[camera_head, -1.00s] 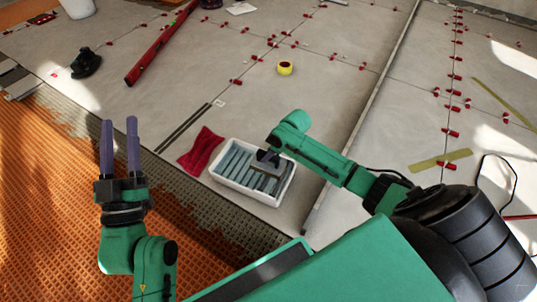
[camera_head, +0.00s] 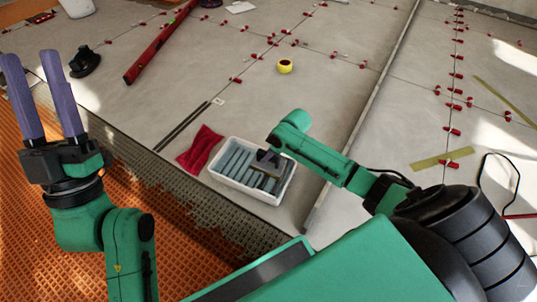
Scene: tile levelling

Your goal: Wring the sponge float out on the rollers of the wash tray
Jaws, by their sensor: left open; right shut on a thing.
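The white wash tray (camera_head: 222,178) with grey-blue rollers (camera_head: 233,160) sits on the tiles right of the picture's middle left. My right gripper (camera_head: 268,160) is over the right part of the tray, shut on the sponge float (camera_head: 264,171). The float is small and partly hidden by the gripper and arm; it lies over the rollers, and I cannot tell how firmly it presses on them. My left gripper (camera_head: 40,95) is open and empty, fingers pointing up, at the far left, well away from the tray.
A red cloth (camera_head: 200,148) lies beside the tray's left side. A long metal straightedge (camera_head: 370,105) runs right of the tray. Orange matting (camera_head: 190,245) lies in front.

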